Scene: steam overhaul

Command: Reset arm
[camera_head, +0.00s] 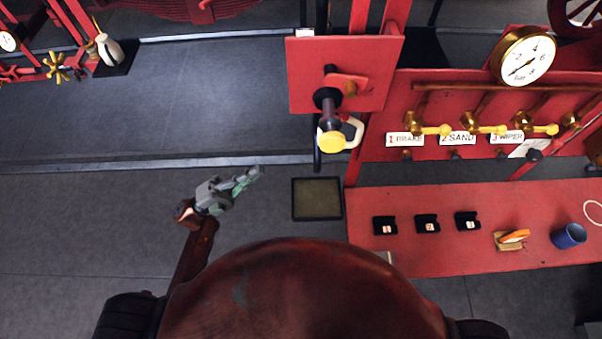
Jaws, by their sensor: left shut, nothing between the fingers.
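My left gripper (247,180) is grey-green and reaches up and right at the end of my reddish-brown left arm. Its fingers are together with nothing between them. It is over the grey floor, apart from everything around it. My right gripper does not show; my large rounded reddish body fills the bottom middle.
A dark shallow tray (317,217) lies right of the left gripper. A red panel (302,82) with a yellow-ended handle (331,141) stands above it. A red bench (380,200) holds small black boxes and a blue mug (569,236). Left floor is clear.

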